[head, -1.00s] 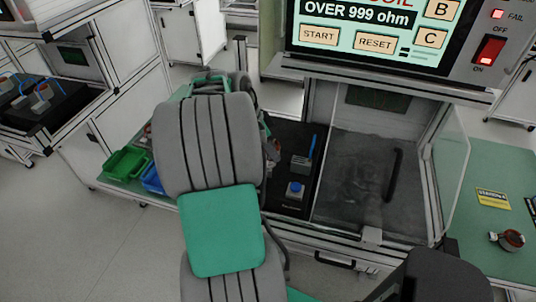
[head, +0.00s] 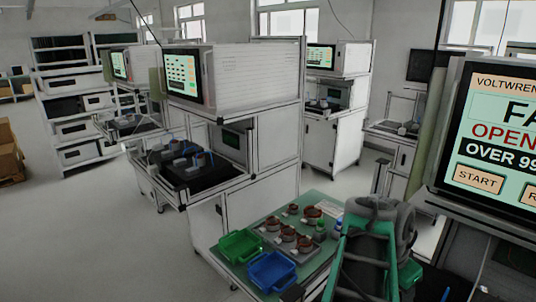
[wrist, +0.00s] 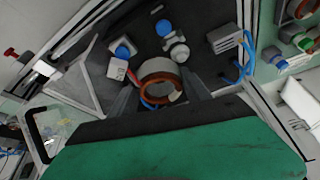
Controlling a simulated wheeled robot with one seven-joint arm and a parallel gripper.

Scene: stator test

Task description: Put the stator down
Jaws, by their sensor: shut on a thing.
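In the wrist view, my gripper (wrist: 158,98) is shut on a stator (wrist: 158,70), a grey ring with copper-orange winding and wire. The held stator appears in front of a dark test-bench surface (wrist: 145,35); its height above that surface cannot be told. In the head view my arm hides the gripper and this stator. Several other copper-wound stators (head: 305,243) stand at a green table (head: 228,252), some in a grey tray.
A green bin (head: 240,246) and a blue bin (head: 272,272) sit at the table's front. Blue-topped buttons (wrist: 164,28) and a grey block with a blue cable (wrist: 225,38) lie near the held stator. The tester screen (head: 492,140) stands at right.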

